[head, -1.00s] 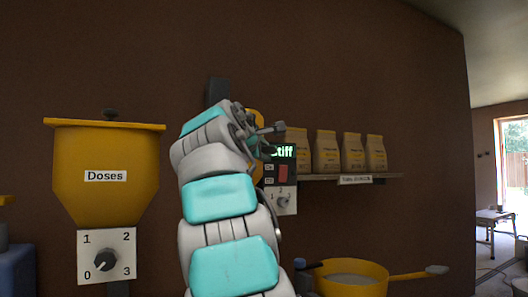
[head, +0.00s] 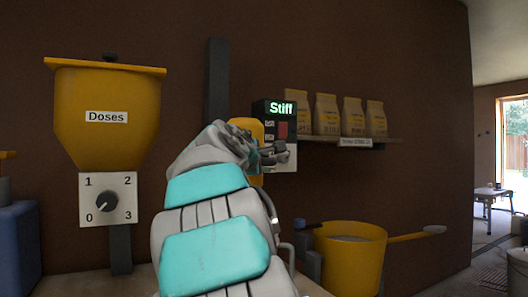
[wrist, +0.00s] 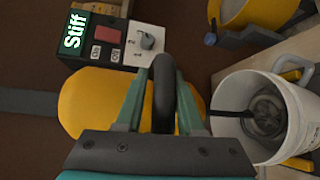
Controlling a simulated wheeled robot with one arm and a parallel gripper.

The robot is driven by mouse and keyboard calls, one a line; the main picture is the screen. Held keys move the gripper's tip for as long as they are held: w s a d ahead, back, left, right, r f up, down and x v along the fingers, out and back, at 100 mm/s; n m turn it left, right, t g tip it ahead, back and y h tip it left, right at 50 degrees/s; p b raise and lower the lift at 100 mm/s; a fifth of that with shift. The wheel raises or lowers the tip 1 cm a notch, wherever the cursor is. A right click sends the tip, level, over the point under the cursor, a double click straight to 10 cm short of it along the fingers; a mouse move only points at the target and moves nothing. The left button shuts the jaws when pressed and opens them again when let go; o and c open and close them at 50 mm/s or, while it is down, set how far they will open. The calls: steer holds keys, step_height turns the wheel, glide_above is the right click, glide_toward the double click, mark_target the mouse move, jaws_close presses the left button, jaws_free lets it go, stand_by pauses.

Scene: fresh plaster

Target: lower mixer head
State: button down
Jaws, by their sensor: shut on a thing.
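The yellow mixer head (wrist: 85,103) lies below my gripper in the wrist view. It shows partly in the head view (head: 244,127), beside a dark upright rail (head: 217,80), with my arm hiding much of it. My gripper (wrist: 163,78) is shut on the mixer head's dark curved handle (wrist: 163,95). A white bucket (wrist: 232,88) stands right of the head in the wrist view. It holds grey material, and a dark rod reaches into it.
A yellow "Doses" hopper (head: 105,115) with a dial (head: 108,200) stands left. A shelf (head: 385,139) carries several paper bags (head: 352,117) on the wall. A yellow tub (head: 350,262) with a long-handled tool (head: 410,236) across it stands right.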

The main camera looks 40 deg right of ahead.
steer(key=shift+d+f+b, duration=0.2)
steer(key=shift+f+b, duration=0.1)
steer(key=shift+f, duration=1.45)
steer(key=c, duration=0.7)
jaws_free()
steer(key=shift+a+r, duration=0.2)
steer(key=shift+r, duration=0.2)
steer(key=v, duration=0.7)
steer(key=shift+s+a+r, duration=0.1)
steer(key=shift+s+a, duration=0.1)
steer(key=shift+a, duration=0.1)
steer(key=shift+p, duration=0.3)
